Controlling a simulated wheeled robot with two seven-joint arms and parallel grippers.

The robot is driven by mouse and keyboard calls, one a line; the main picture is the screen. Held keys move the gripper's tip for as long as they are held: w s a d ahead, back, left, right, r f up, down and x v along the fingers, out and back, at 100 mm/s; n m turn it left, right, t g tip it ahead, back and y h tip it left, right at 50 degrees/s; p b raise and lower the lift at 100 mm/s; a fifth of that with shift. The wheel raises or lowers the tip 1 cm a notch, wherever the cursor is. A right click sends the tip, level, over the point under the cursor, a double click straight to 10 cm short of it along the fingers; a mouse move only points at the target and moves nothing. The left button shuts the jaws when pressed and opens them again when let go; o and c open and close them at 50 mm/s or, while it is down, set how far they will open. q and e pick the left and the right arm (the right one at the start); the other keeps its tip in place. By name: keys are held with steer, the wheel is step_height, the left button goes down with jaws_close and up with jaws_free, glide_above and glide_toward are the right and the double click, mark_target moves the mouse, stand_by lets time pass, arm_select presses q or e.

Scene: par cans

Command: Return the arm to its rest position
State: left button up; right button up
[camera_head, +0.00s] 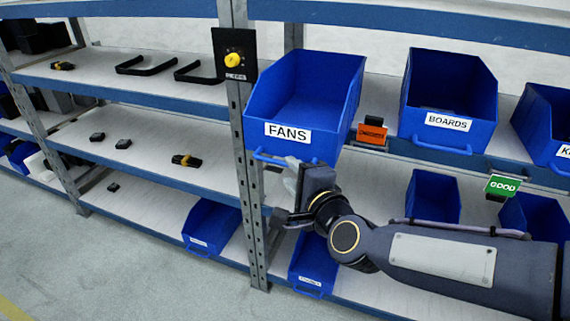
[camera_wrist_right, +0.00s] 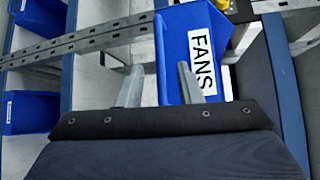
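My right arm (camera_head: 440,258) reaches in from the right in the head view. My right gripper (camera_head: 290,180) is just below the front of the blue FANS bin (camera_head: 315,95), near its handle. In the right wrist view the two fingers of the right gripper (camera_wrist_right: 160,85) stand apart with nothing held between them. The FANS bin (camera_wrist_right: 183,60) shows just beyond the fingers, its label beside one fingertip. I cannot tell whether the gripper touches the bin. My left gripper is in neither view.
Blue bins stand to the right, one labelled BOARDS (camera_head: 450,95). A black box with a yellow knob (camera_head: 234,58) is on the shelf post. Floor at lower left (camera_head: 110,260) is clear.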

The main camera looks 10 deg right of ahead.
steer(key=shift+v, duration=0.95)
steer(key=s+d+f+n+g+p, duration=0.1)
steer(key=s+d+n+g+p, duration=0.2)
steer(key=s+n, duration=0.5)
steer(key=s+d+f+n+g+p, duration=0.2)
steer(key=s+d+n+g+p, duration=0.2)
steer(key=s, duration=0.8)
steer(key=n+g+p, duration=0.2)
steer(key=n+g, duration=0.1)
steer(key=shift+s+f+n, duration=0.3)
steer(key=shift+s+n, duration=0.05)
steer(key=shift+n, duration=0.05)
steer(key=shift+d, duration=0.1)
stand_by(0.9)
